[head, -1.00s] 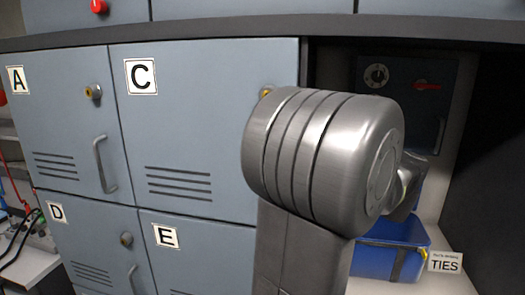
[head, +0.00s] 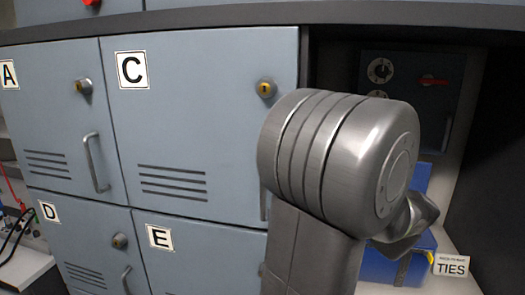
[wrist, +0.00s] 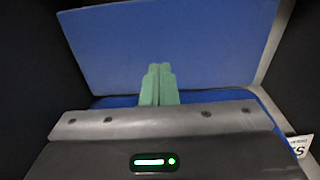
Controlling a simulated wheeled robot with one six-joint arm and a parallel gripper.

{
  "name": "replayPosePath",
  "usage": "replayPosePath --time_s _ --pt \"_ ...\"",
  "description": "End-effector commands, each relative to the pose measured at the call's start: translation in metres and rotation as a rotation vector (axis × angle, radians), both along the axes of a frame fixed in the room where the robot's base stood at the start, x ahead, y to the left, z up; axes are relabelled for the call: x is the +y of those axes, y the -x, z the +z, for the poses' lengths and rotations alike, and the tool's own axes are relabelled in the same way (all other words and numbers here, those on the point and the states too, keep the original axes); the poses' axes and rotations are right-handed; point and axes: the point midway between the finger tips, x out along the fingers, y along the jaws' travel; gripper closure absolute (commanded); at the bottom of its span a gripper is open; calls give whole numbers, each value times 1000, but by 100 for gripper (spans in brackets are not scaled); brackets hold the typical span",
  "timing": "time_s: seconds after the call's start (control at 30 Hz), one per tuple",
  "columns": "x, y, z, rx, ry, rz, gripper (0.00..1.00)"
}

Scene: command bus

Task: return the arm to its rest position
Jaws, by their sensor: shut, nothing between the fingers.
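My gripper's two green fingers (wrist: 158,84) show in the wrist view, pressed together with nothing between them. They point toward a blue box (wrist: 170,45), whose raised panel fills the upper part of the wrist view. Whether the fingers touch the box cannot be told. The blue box (head: 382,268) shows partly behind my arm there.
A label reading TIES (head: 451,266) stands beside the box. A dark panel with a dial and red switch (head: 412,88) is at the back of the compartment. Closed grey-blue lockers, including door C (head: 200,120) and door E (head: 205,250), lie left of my arm.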

Motion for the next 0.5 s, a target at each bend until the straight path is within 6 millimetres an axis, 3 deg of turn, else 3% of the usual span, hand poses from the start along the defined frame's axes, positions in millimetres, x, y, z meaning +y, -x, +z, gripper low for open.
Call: replayPosePath --time_s 0.03,0.13,0.5 --pt "1 7 -11 -2 2 -3 100" --pt "2 12 -18 -3 2 -2 100" --pt "5 23 -33 -110 27 -1 100"
